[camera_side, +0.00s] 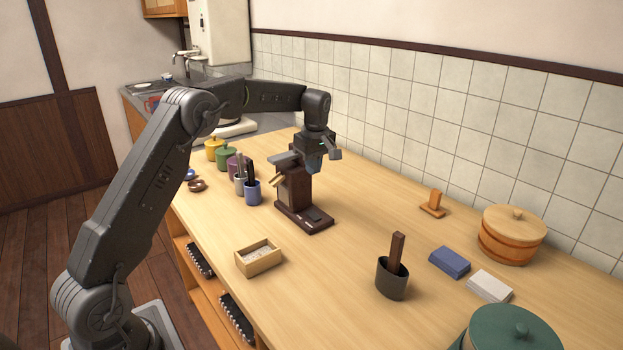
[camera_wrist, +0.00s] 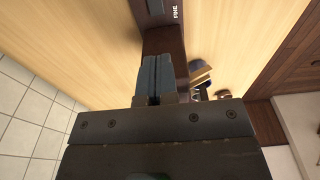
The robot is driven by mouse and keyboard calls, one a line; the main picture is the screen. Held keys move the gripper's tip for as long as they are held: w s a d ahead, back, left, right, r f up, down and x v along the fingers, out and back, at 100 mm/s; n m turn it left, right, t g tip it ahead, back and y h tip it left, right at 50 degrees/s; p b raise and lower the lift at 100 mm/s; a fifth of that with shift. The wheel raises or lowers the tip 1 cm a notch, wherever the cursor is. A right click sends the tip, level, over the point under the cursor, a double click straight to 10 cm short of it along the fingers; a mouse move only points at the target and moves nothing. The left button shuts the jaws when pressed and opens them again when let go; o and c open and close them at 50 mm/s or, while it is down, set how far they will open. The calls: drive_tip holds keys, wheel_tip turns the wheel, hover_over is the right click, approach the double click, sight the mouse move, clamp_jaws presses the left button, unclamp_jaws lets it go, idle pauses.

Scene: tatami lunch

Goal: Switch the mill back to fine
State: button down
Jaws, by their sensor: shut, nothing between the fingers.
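The mill (camera_side: 293,188) is a dark brown upright post on a flat base (camera_side: 313,221), standing on the wooden counter. A small light wooden piece sticks out from its left side. My gripper (camera_side: 314,170) is at the upper part of the mill, pointing down, its fingers shut with nothing between them. In the wrist view the shut fingers (camera_wrist: 152,80) overlap the dark mill (camera_wrist: 164,42); I cannot tell whether they touch it. The word FINE shows on the mill's base (camera_wrist: 155,12) at the top edge. The setting of the switch is not clear.
Cups with utensils (camera_side: 252,191) and lidded pots (camera_side: 225,155) stand left of the mill. A small wooden box (camera_side: 258,260) is in front, a dark holder (camera_side: 392,280) to the right. A wooden tub (camera_side: 512,240) is near the tiled wall. The counter between is clear.

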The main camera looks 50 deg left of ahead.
sight(309, 214)
drive_tip(key=shift+d+y, duration=0.2)
drive_tip(key=shift+y, duration=0.1)
drive_tip(key=f, duration=0.4)
drive_tip(key=a+f, duration=0.1)
drive_tip(key=f, duration=0.4)
drive_tip(key=a+f, duration=0.1)
drive_tip(key=f, duration=0.3)
drive_tip(key=shift+f, duration=0.4)
